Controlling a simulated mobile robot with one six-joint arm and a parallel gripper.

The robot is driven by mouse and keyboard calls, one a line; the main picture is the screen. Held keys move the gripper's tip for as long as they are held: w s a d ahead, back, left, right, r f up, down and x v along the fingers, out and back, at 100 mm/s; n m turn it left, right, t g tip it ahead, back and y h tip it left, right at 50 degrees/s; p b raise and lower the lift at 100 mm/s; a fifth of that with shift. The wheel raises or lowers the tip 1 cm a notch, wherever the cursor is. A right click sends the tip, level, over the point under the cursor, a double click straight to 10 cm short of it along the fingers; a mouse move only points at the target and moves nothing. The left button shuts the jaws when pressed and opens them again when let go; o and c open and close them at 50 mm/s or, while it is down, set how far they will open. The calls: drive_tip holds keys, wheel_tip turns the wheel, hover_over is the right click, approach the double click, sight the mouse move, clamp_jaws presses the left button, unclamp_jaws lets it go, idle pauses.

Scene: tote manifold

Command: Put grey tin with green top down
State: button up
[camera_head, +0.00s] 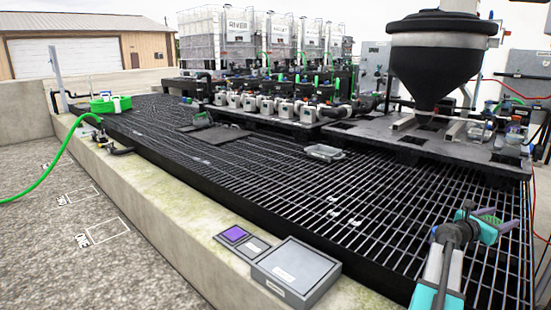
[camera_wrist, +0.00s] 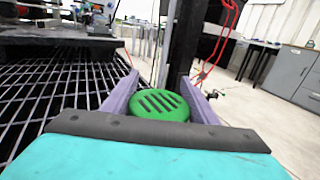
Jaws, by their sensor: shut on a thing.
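The grey tin with the green top shows its round, slotted green top (camera_wrist: 160,105) between the two purple fingers in the wrist view. My gripper (camera_wrist: 162,98) is shut on it, with a finger on each side. The tin's grey body is mostly hidden by my gripper and the viewing angle. I cannot tell how high the tin is above the grating.
The black grating (camera_head: 270,175) has wide free room. A black hopper (camera_head: 437,70) stands at the back right. A green hose coil (camera_head: 110,104) lies far left.

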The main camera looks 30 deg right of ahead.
drive_tip(key=w+a+f+n+t+y, duration=0.1)
drive_tip(key=w+a+n+t, duration=0.45)
drive_tip(key=w, duration=0.65)
drive_tip(key=w+a+f+n+t+y, duration=0.1)
drive_tip(key=w+a+n+t+y, duration=0.15)
drive_tip(key=w+a+t, duration=0.8)
drive_tip(key=w+a+f+n+t+y, duration=0.1)
drive_tip(key=w+a+n+y, duration=0.35)
drive_tip(key=w+a, duration=0.4)
drive_tip(key=w+a+f+n+t+y, duration=0.1)
drive_tip(key=w+a+n+t+y, duration=0.3)
drive_tip(key=a, duration=0.8)
drive_tip(key=w+a+f+n+g+y, duration=0.1)
drive_tip(key=w+a+n+y, duration=0.3)
drive_tip(key=w+a, duration=0.55)
drive_tip(key=s+a+n+g+y, duration=0.25)
drive_tip(key=a+y, duration=0.35)
drive_tip(key=a, duration=0.6)
drive_tip(key=s+a+f+n+g+y+p, duration=0.15)
drive_tip(key=s+a+n+y, duration=0.3)
drive_tip(key=a, duration=0.75)
drive_tip(key=s+a+n+g+y+b, duration=0.1)
drive_tip(key=s+a+n+g+y, duration=0.35)
drive_tip(key=a, duration=0.75)
wheel_tip(320, 180, up, 26)
drive_tip(key=w+m+t+y+p, duration=0.1)
drive_tip(key=w+p, duration=0.1)
drive_tip(key=p, duration=3.2)
drive_tip(key=shift+m+t, duration=0.35)
drive_tip(key=shift+m, duration=0.05)
